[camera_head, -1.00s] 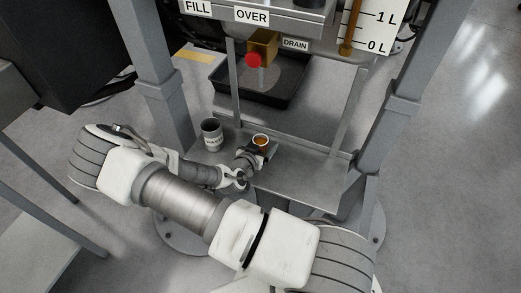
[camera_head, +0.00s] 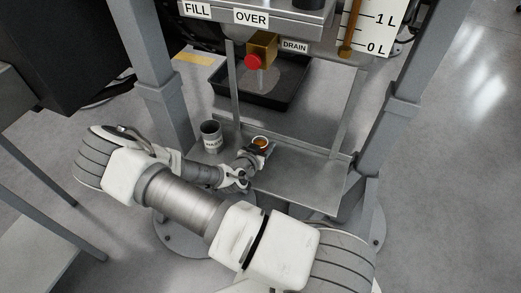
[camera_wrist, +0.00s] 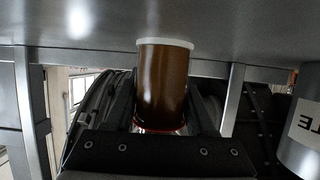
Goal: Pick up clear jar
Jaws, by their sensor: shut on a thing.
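The clear jar (camera_head: 260,143) holds brown-orange liquid and stands upright at the near-left part of the lower grey shelf. In the wrist view the jar (camera_wrist: 162,85) fills the space between the two dark fingers, with a pale band at one end and a reddish rim at the other. My gripper (camera_head: 258,149) is shut on the jar from the near side. The fingers hide part of its sides in the wrist view (camera_wrist: 165,110). I cannot tell whether the jar's base touches the shelf.
A grey labelled cup (camera_head: 211,137) stands on the shelf just left of the jar. Upright posts (camera_head: 163,95) flank the shelf. A black tray (camera_head: 285,100) lies behind, below a drain valve with a red knob (camera_head: 253,62). The shelf's right part (camera_head: 300,180) is bare.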

